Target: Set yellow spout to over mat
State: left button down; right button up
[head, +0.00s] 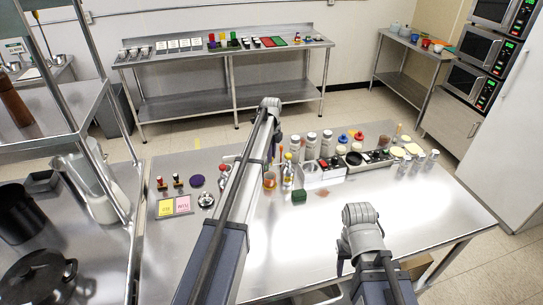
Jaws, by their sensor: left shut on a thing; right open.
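My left arm reaches far across the steel table, and its gripper (278,146) points down behind the wrist, near upright fittings. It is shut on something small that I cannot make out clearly. A small yellow-orange tip (288,156) shows just beside it; I cannot tell whether this is the yellow spout. I cannot pick out the mat for certain; a flat yellow card (166,207) and a pink card (183,204) lie on the table at left. My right gripper (342,267) is open and empty over the table's front part, partly hidden by its own wrist.
A dark green block (299,196) and a white-walled box (322,174) are right of my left arm. Several shakers and capped bottles (343,140) stand behind. A purple disc (197,181) lies at left. The table's front right is clear. A rack stands left.

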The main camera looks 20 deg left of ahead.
pick_arm(q)
jog(key=c, duration=0.8)
grip_release()
jog(key=shift+o, duration=0.2)
notch_tip(320, 180, up, 8)
jog(key=p, duration=0.8)
jog(key=shift+f, duration=0.1)
